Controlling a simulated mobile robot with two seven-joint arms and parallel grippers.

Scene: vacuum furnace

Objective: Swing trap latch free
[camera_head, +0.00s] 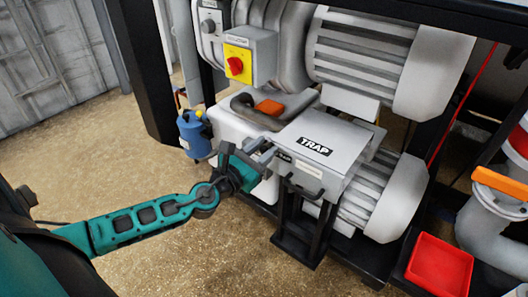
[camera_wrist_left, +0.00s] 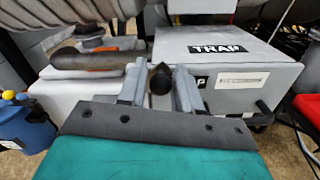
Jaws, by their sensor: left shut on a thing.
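The trap (camera_head: 335,150) is a grey box with a black TRAP label on its lid; it also shows in the left wrist view (camera_wrist_left: 235,62). My left gripper (camera_head: 262,154) is at the left front edge of the trap box. In the left wrist view its two fingers (camera_wrist_left: 160,84) are shut on a dark, round-ended piece, which looks like the trap latch (camera_wrist_left: 160,78). A dark handle (camera_head: 300,188) sits on the trap's front face. My right gripper is not in view.
A yellow switch plate with a red knob (camera_head: 236,65) is above left. A blue canister (camera_head: 194,135) stands left of the trap. A red tray (camera_head: 440,265) lies at lower right. The floor in front is clear.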

